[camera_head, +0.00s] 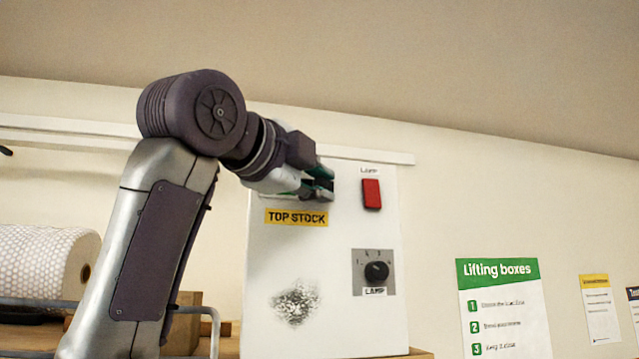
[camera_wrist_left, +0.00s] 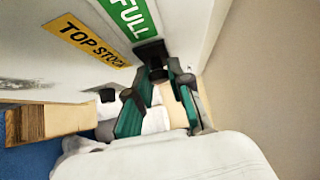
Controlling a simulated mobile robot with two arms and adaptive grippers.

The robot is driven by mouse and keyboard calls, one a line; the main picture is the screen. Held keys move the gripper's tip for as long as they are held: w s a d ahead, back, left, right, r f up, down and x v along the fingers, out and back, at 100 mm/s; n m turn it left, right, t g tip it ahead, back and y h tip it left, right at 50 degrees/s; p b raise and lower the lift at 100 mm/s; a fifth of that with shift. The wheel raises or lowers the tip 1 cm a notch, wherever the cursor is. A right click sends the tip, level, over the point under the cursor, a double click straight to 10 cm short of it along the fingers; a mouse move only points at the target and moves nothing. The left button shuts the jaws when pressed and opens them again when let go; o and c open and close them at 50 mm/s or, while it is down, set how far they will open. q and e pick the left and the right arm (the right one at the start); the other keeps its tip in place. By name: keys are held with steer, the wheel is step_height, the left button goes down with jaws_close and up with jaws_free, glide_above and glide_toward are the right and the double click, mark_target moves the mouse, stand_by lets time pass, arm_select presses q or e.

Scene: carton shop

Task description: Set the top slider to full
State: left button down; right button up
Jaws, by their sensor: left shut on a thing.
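The white panel (camera_head: 270,290) carries a yellow TOP STOCK label (camera_head: 296,217), which also shows in the left wrist view (camera_wrist_left: 90,42). Beside that label in the left wrist view is a green plate reading FULL (camera_wrist_left: 130,15). The top slider's black knob (camera_wrist_left: 151,53) is at the end of the green plate. My left gripper (camera_head: 320,184) is at the panel just above the TOP STOCK label, shut on the knob. Its green-and-black fingers also show in the left wrist view (camera_wrist_left: 158,78). The gripper hides most of the slider in the head view. My right gripper is not in view.
A red lamp switch (camera_head: 371,194) and a dark rotary knob (camera_head: 377,271) are on the panel's right side. A bubble-wrap roll (camera_head: 40,265) is at the left. A Lifting boxes poster (camera_head: 503,310) hangs on the wall at right.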

arm_select(q)
steer(key=c, duration=1.2)
jaws_free()
steer(key=shift+o, duration=0.9)
steer(key=shift+d, duration=0.1)
steer(key=shift+s+a, duration=0.2)
steer(key=v, duration=1.1)
steer(key=shift+s, duration=0.25)
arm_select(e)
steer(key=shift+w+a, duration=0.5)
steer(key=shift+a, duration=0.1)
